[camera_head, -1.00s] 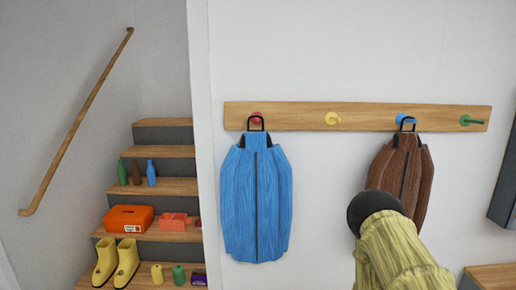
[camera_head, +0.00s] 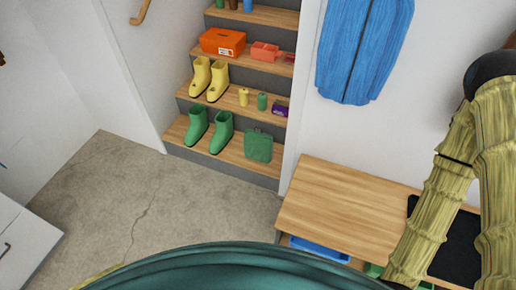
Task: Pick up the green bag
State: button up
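The green bag (camera_head: 258,146) stands on the lowest visible stair step, at its right end near the white wall edge. It is small and dark green, with a little handle on top. The green boots (camera_head: 210,131) stand just left of it on the same step. My arm, in a yellow-green ribbed cover, shows at the right edge of the view, well apart from the bag. My gripper is out of the picture.
A wooden bench (camera_head: 345,205) stands right of the stairs, with a blue bin (camera_head: 318,249) under it. Yellow boots (camera_head: 209,78) and an orange box (camera_head: 222,42) sit on higher steps. The concrete floor (camera_head: 190,205) before the stairs is clear.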

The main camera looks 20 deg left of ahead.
aim_at(258, 146)
jog(key=u, duration=2.4)
jog(key=k, duration=1.05)
jog(key=z, duration=0.75)
jog(key=i, duration=1.7)
jog(key=z, duration=0.05)
